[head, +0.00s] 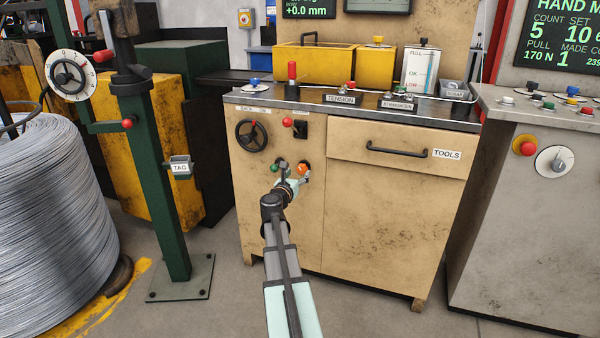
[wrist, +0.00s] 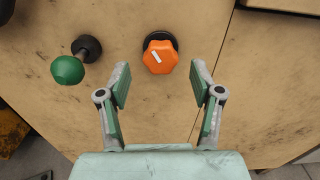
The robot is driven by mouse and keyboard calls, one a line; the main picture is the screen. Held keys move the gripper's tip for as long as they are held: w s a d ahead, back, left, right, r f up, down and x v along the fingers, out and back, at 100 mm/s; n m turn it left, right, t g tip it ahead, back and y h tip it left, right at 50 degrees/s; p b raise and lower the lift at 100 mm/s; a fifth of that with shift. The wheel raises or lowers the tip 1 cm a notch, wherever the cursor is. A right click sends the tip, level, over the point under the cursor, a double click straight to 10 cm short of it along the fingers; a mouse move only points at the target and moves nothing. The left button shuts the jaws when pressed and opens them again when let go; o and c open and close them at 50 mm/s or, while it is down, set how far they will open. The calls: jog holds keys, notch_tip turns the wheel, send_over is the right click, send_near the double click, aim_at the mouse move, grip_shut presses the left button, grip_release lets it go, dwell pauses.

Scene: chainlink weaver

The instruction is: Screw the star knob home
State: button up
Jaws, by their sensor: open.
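The star knob (wrist: 160,57) is orange, with a white mark on its face and a dark round base behind it on the beige cabinet front. It also shows in the head view (head: 303,169), partly hidden by my gripper. My gripper (wrist: 160,70) is open, with one finger on each side of the knob's lower edge in the wrist view. Gaps show between both fingers and the knob, and nothing is held. The white mark slants from upper left to lower right. How far the knob sits from the cabinet is hard to tell.
A green ball knob (wrist: 67,70) on a dark stem projects left of the star knob. Above on the cabinet are a black handwheel (head: 252,135) and a red ball lever (head: 288,122). A drawer handle (head: 401,151) is at right. A green post (head: 155,180) stands left.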

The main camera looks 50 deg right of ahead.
jog(key=v, duration=0.8)
jog(key=shift+a, duration=0.25)
jog(key=shift+s, duration=0.15)
